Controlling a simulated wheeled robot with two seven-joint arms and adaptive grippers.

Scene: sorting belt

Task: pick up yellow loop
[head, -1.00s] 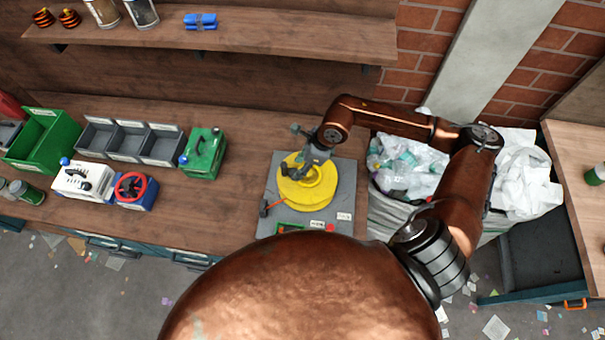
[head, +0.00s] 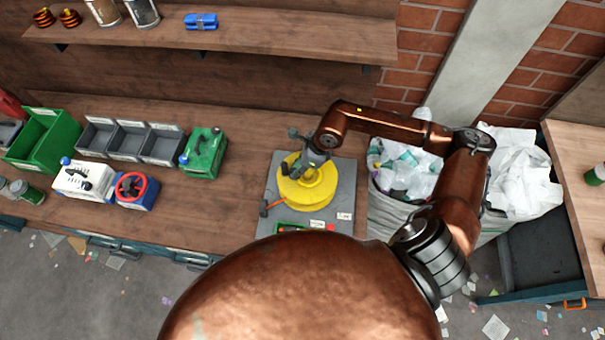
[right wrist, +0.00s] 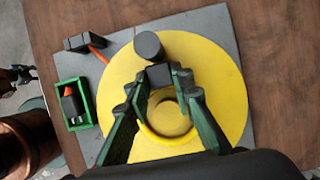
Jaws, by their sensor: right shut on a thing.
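The yellow loop (right wrist: 145,136) shows in the right wrist view as a bright, thin curved band between my gripper's fingers, over a wide yellow disc (right wrist: 225,75). My right gripper (right wrist: 162,92) is shut on the loop, with one green-padded finger at each side. In the head view the right gripper (head: 312,158) is over the back part of the yellow disc (head: 312,192). The gripper hides much of the loop there, and I cannot tell its height above the disc.
The disc is on a grey board (head: 346,178) on the wooden bench. A dark cylinder (right wrist: 150,45) stands by the fingers. Bags of waste (head: 405,170) are at right.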

